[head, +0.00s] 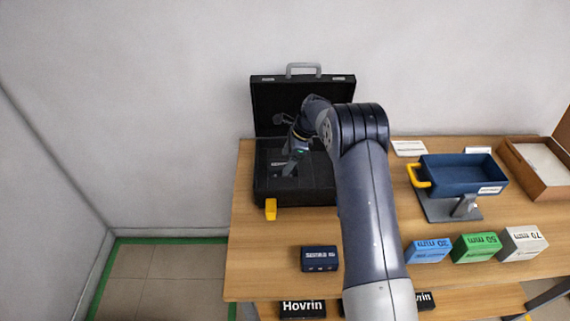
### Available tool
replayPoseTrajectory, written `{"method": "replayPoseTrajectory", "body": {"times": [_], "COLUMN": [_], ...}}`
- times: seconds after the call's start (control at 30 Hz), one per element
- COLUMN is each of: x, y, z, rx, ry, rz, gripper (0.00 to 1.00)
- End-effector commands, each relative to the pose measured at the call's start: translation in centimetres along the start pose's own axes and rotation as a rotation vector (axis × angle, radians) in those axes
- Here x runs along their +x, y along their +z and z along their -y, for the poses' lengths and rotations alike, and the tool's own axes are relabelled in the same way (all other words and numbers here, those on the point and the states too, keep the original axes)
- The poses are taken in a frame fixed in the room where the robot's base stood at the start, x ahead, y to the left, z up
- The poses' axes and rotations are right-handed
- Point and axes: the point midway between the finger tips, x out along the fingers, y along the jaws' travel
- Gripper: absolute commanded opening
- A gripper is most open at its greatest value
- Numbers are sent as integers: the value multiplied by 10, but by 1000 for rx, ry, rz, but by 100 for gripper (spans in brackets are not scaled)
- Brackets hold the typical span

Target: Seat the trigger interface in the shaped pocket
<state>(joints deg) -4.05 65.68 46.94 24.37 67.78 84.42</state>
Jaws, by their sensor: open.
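An open black case (262,195) stands at the left of the table, its lid upright at the back. A yellow tab hangs at its front edge. My gripper (289,168) is over the left part of the case interior, pointing down, and is open. The shaped pocket cannot be made out, as my gripper and arm cover part of the dark interior. A small dark blue box (320,258) with a white label lies on the table in front of the case, clear of my gripper. Its label is too small to read, so I cannot tell whether it is the trigger interface.
My arm crosses the middle of the table (243,270). On the right stand a blue tray (462,174) with a yellow handle, a wooden box (515,165), and blue (428,251), green (477,247) and grey (523,243) boxes. Bare table lies left of the dark blue box.

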Motion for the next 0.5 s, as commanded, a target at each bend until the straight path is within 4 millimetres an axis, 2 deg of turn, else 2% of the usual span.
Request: {"method": "replayPoseTrajectory", "body": {"times": [0.3,0.5], "x": [-68,-91], "y": [-2,-1], "z": [1,1], "rx": [0,0], "ry": [-5,-3], "rz": [-1,0], "gripper": [74,74]}}
